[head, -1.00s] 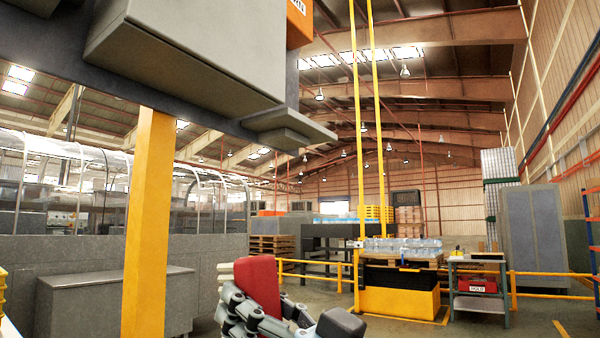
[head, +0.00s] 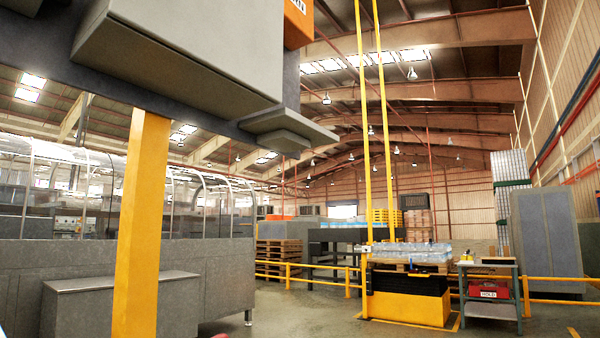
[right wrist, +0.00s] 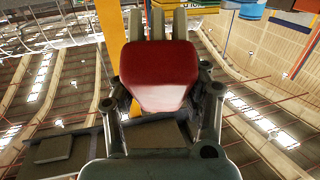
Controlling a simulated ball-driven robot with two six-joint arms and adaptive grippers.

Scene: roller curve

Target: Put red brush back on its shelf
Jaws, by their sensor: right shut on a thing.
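The red brush (right wrist: 158,78) is in the right wrist view, with a red body and pale strips, perhaps its bristles, at its upper end. My right gripper (right wrist: 163,100) is shut on it, with dark finger links on both sides of the red body. Neither the brush nor the right gripper shows in the head view now. My left gripper is in no view. I cannot tell which surface is the brush's shelf. A flat grey ledge (head: 287,128) juts out below the large grey box overhead in the head view.
A yellow post (head: 142,220) stands close at left, before a low grey cabinet (head: 120,305). A large grey box (head: 180,50) hangs overhead. At right are a pallet of bottles (head: 410,256), a grey cart (head: 493,308) with a red box (head: 488,289), and yellow railings (head: 555,281).

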